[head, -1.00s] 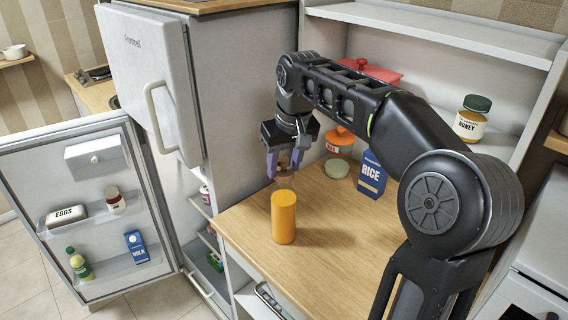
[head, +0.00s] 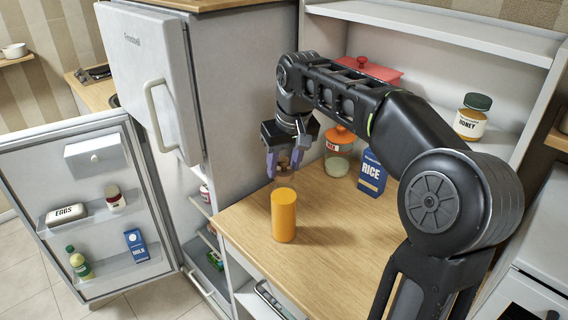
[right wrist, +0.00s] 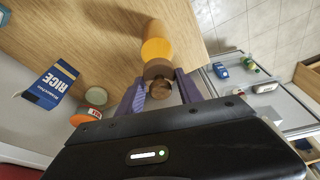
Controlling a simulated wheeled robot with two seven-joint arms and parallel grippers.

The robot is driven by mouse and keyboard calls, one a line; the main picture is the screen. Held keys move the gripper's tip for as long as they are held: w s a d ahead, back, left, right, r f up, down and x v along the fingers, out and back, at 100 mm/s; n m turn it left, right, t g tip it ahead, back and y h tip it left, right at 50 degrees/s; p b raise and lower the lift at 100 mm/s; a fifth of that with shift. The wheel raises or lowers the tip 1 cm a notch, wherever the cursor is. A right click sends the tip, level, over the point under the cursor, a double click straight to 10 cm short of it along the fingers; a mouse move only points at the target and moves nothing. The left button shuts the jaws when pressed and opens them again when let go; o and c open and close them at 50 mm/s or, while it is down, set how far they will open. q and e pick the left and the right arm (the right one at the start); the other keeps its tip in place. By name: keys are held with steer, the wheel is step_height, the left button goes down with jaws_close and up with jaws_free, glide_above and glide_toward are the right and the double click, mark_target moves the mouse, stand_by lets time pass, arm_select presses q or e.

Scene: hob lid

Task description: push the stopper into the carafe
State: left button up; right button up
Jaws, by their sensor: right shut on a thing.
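The carafe (head: 284,217) shows as an upright orange cylinder on the wooden counter. Its orange top also shows in the right wrist view (right wrist: 157,50). My right gripper (head: 285,168) points down just above the carafe and is shut on the brown stopper (right wrist: 159,70). The stopper has a darker round knob between the fingers in the right wrist view. The stopper lies in line with the carafe's top; I cannot tell whether the two touch. In the head view the fingers hide most of the stopper. My left gripper is not in view.
A jar with an orange lid (head: 340,150) and a blue rice box (head: 371,174) stand behind, to the right of the gripper. A honey jar (head: 472,117) stands farther right. The open fridge door (head: 95,175) is at left. The counter's front right is clear.

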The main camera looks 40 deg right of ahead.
stand_by(0.6)
steer(key=o, duration=1.4)
steer(key=o, duration=0.5)
steer(key=shift+c, duration=0.2)
steer(key=shift+r+p, duration=3.15)
steer(key=shift+r, duration=0.35)
